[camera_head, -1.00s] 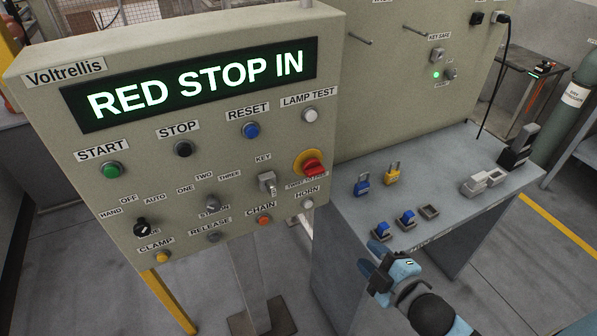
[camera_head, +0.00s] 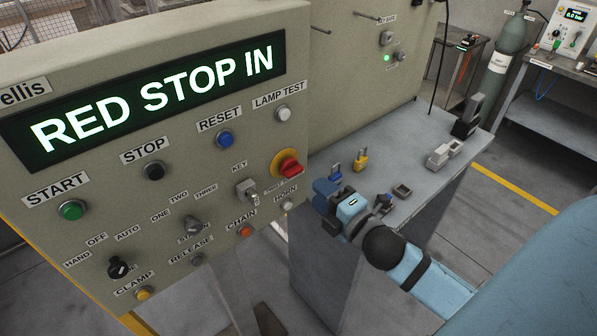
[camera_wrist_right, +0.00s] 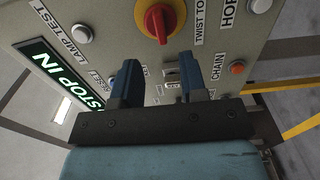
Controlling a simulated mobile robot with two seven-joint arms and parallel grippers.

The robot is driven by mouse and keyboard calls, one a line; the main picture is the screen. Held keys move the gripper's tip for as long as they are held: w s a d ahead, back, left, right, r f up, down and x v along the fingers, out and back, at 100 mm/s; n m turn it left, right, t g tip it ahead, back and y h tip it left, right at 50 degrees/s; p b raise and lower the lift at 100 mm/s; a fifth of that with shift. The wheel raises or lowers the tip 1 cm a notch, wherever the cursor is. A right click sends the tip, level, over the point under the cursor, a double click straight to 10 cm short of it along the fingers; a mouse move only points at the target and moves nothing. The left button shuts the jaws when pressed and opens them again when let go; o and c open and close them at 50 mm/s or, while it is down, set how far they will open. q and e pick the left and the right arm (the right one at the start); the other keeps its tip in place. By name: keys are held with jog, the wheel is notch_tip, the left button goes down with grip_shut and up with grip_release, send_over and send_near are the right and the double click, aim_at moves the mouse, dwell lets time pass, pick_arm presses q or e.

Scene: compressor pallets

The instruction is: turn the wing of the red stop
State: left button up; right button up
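The red stop (camera_head: 291,166) is a red wing knob on a yellow round base, on the right side of the control panel (camera_head: 120,205). The panel's display (camera_head: 150,95) reads "RED STOP IN". My right gripper (camera_head: 322,193) is just right of and below the red stop in the head view, apart from it. In the right wrist view the red stop (camera_wrist_right: 160,20) is at the top, beyond the fingertips. The two dark blue fingers of the right gripper (camera_wrist_right: 158,75) stand apart with nothing between them. My left gripper is out of view.
The key switch (camera_head: 247,190), the horn button (camera_head: 286,205) and the chain button (camera_head: 244,231) sit close to the stop. A grey bench (camera_head: 420,165) to the right holds a blue padlock (camera_head: 335,173), a yellow padlock (camera_head: 360,160) and small boxes.

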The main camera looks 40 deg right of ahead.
aim_at(296, 174)
jog(key=w, duration=0.5)
jog(key=w+p, duration=0.1)
jog(key=w, duration=0.1)
jog(key=shift+w+a, duration=0.35)
jog(key=shift+c, duration=0.2)
grip_shut()
